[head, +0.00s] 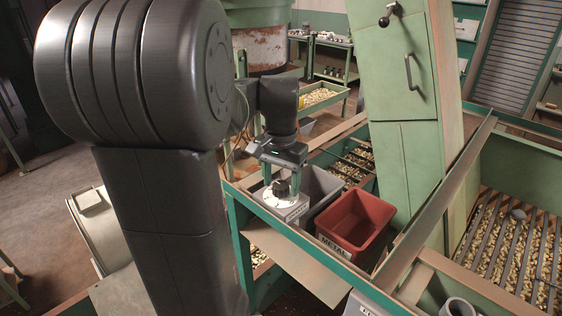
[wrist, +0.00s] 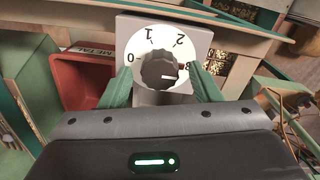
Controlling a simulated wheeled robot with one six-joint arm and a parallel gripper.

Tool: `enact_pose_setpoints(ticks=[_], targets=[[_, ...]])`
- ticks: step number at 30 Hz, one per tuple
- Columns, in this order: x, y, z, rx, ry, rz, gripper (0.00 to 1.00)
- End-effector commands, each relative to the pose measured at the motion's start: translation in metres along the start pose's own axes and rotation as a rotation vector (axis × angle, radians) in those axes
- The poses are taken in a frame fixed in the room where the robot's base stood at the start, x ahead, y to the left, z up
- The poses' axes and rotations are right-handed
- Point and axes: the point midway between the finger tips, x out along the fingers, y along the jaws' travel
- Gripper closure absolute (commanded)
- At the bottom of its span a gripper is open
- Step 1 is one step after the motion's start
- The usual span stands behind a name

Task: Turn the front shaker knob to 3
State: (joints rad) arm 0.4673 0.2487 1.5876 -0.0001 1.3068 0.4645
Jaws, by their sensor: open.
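The front shaker knob (wrist: 159,72) is dark and ribbed, in the middle of a white dial (wrist: 135,50) marked 0, 1 and 2, with a partly hidden numeral at the right that looks like 3. In the head view the knob (head: 281,189) sits on a grey box at the green frame's edge. My gripper (wrist: 161,85) is open, its green fingers on either side of the knob; whether they touch it I cannot tell. In the head view my gripper (head: 282,181) is directly above the dial.
A red bin (head: 355,222) labelled METAL stands right of the dial box, and a grey bin (head: 322,185) is behind it. A tall green chute (head: 403,110) rises further right. Sloping rails and a slatted hopper of nuts (head: 510,245) fill the right side.

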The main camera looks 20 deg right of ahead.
Motion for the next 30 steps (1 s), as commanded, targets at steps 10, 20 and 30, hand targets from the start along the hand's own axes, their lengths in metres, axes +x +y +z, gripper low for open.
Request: enact_pose_setpoints(ticks=[10,20,30], targets=[[-0.072,0.0,-0.001,0.0,0.007,-0.004,0.43],[-0.125,0.0,0.0,0.0,0.004,-0.002,0.43],[-0.132,0.0,0.0,0.0,0.002,-0.001,0.43]])
